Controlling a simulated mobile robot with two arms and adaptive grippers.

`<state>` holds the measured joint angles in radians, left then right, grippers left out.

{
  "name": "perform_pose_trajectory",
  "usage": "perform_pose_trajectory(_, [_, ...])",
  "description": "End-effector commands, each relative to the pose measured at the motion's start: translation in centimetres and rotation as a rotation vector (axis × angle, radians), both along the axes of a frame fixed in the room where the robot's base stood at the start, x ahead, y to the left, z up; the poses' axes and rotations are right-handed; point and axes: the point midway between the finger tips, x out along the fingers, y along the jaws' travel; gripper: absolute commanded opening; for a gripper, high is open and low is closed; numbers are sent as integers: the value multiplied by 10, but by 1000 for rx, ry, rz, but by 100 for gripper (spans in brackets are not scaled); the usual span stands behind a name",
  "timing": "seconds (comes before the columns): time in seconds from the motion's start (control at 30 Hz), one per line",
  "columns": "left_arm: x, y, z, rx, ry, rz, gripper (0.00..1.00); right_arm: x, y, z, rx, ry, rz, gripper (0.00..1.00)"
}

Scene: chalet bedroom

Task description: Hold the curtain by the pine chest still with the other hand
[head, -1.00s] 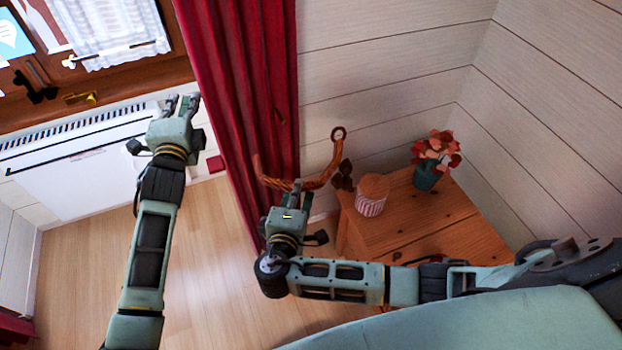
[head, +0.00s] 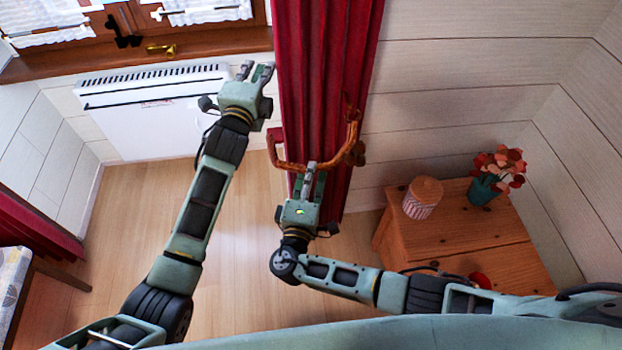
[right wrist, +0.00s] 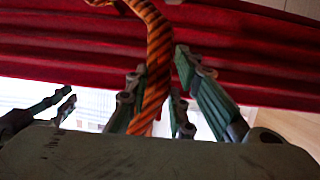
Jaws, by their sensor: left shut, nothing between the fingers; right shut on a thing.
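The red curtain (head: 318,60) hangs left of the pine chest (head: 462,240). An orange-brown braided rope (head: 292,166) with a dark tassel (head: 355,154) curves across the front of the curtain. My right gripper (head: 311,172) is shut on the rope, in front of the curtain's lower part. In the right wrist view the striped rope (right wrist: 158,55) runs between the fingers, with the red curtain (right wrist: 240,50) behind. My left gripper (head: 254,70) is shut and empty, just left of the curtain's edge; I cannot tell if it touches the cloth.
A striped jar (head: 422,198) and a potted red flower (head: 485,188) stand on the chest. A white heater (head: 150,110) is under the window at the left. The wooden floor (head: 240,260) between my arms is clear. Another red curtain (head: 35,215) hangs at the far left.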

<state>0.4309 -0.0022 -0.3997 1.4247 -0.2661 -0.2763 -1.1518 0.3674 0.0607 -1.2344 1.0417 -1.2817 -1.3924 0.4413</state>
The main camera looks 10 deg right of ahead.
Motion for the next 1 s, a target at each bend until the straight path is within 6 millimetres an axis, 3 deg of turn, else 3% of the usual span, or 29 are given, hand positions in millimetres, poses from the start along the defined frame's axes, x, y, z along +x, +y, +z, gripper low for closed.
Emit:
perform_pose_trajectory(0.03, [-3,-10,2,-5,-4,-16,0,4,0,1,0,-2,-1,0])
perform_pose_trajectory(1.0, [-3,-10,2,-5,-4,-16,0,62,0,-3,-2,-3,-1,0])
